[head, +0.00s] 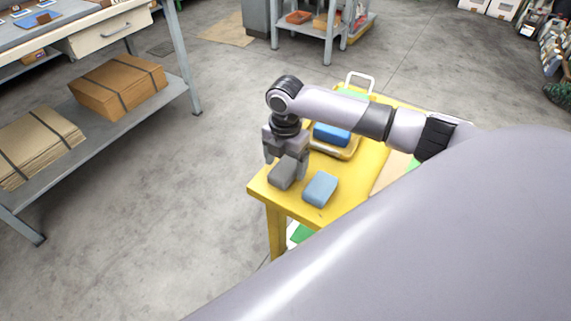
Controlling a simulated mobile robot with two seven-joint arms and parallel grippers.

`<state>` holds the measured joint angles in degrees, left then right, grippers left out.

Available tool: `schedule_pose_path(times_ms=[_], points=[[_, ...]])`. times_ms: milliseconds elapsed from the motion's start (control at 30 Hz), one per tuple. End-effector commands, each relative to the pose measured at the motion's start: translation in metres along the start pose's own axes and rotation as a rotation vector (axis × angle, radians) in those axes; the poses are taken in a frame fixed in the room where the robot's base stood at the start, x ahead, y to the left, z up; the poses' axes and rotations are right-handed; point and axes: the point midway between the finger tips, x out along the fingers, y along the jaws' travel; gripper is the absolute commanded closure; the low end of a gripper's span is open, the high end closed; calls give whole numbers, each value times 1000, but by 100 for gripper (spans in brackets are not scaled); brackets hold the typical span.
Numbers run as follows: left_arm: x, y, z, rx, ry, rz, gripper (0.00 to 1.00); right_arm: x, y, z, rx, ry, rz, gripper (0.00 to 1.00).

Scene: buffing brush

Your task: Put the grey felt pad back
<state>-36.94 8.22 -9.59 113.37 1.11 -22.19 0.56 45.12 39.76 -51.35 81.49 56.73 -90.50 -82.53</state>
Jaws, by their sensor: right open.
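A grey felt pad (282,176) lies at the left corner of the yellow table (262,189). My right gripper (284,165) points down over it, open, with its fingers close to the pad's sides; whether they touch it I cannot tell. A blue pad (321,188) lies to the right of the grey one, apart from it. Behind my gripper, a yellow tray (346,153) holds another blue block (331,134), partly hidden by my right arm. My left gripper is out of view.
A grey workbench (110,120) with a cardboard box (117,86) and a flat cardboard stack (38,146) stands at the left. A grey shelf cart (305,26) stands at the back. The concrete floor left of the table is clear. My own body covers the lower right.

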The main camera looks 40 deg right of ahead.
Motion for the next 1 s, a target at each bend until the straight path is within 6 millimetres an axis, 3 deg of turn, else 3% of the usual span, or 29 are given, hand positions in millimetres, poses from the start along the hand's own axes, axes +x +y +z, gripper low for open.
schedule_pose_path(times_ms=[300, 600, 767, 1000], points=[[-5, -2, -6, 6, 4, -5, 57, -71, 1, 1, 0, -2, 6, 17], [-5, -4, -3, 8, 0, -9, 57, -106, 1, 0, 1, 1, 3, 17], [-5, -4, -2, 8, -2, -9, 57, -87, 5, -16, 46, 22, 40, 17], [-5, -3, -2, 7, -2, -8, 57, -12, 18, -78, 293, 143, 225, 17]])
